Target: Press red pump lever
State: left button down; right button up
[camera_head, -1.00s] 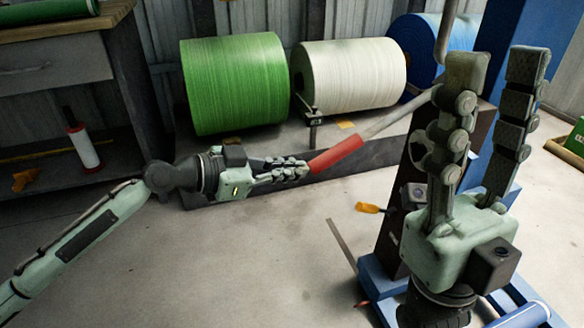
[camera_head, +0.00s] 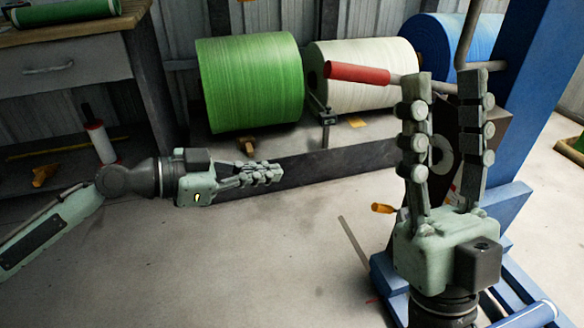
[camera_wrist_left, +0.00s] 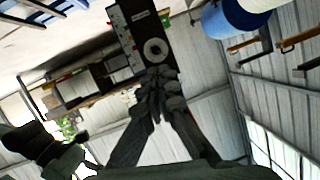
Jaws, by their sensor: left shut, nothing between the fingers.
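The pump lever has a red grip (camera_head: 357,73) and a pale metal rod that runs right, behind my right gripper's fingers. In the head view the lever lies nearly level, in front of the white roll. My left gripper (camera_head: 280,172) is shut and empty, well below and left of the red grip and not touching it. Its closed fingertips also show in the left wrist view (camera_wrist_left: 160,75); the red grip is not visible there. My right gripper (camera_head: 445,80) points up, open and empty, and hides part of the rod and the pump.
Green (camera_head: 250,82), white (camera_head: 385,70) and blue (camera_head: 455,42) rolls stand behind a dark low rail (camera_head: 330,160). A blue upright (camera_head: 535,80) stands at right. A workbench (camera_head: 70,65) is at upper left. A yellow-handled tool (camera_head: 383,208) lies near the pump. The central floor is clear.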

pick_arm(q)
jog(key=shift+v, duration=1.05)
jog(key=shift+f, duration=0.1)
dwell(0.6)
